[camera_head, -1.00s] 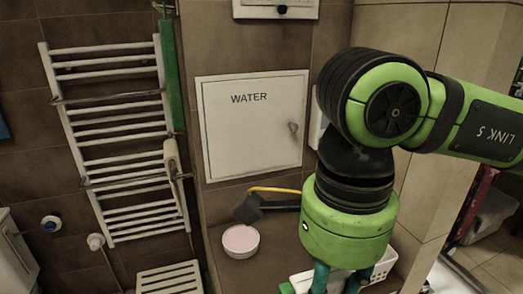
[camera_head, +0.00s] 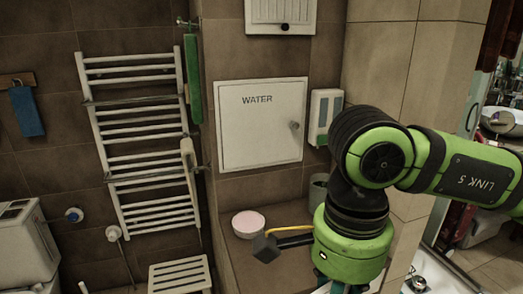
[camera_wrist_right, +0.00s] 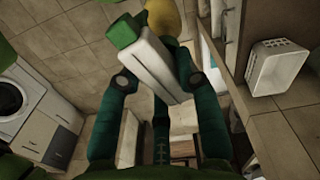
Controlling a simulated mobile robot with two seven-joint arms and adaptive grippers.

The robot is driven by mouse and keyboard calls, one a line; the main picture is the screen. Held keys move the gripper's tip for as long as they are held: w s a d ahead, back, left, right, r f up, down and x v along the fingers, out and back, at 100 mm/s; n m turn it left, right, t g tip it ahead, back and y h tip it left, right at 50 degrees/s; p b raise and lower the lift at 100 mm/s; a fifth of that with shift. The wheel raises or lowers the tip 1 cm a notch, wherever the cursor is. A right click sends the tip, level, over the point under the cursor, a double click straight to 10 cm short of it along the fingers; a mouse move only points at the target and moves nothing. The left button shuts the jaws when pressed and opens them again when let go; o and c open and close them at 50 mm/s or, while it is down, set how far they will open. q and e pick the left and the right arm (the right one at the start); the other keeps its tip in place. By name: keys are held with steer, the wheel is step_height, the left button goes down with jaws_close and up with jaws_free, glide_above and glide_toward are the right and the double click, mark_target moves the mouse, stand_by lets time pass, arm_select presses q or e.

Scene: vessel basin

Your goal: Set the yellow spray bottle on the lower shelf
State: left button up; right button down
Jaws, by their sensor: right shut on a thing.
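In the right wrist view my right gripper (camera_wrist_right: 158,82) is shut on a white piece with a green end. A yellow rounded body (camera_wrist_right: 172,18) shows just behind it at the top edge. Together they look like the yellow spray bottle (camera_wrist_right: 150,58) held by its white and green head, but the join is hidden. The bottle is out of the head view, where my right arm reaches down at the right and its fingers are mostly cut off. My left gripper is out of view. I cannot tell which surface is the lower shelf.
Open tiled floor lies between.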

steer(key=w+d+f+n, duration=0.2)
steer(key=d+f+n, duration=0.2)
steer(key=f, duration=0.4)
steer(key=w+d+f+n, duration=0.2)
steer(key=d+f+n, duration=0.2)
steer(key=f+n, duration=0.3)
steer(key=shift+w+d+f, duration=0.15)
steer(key=shift+d+f, duration=0.1)
steer(key=shift+f, duration=0.55)
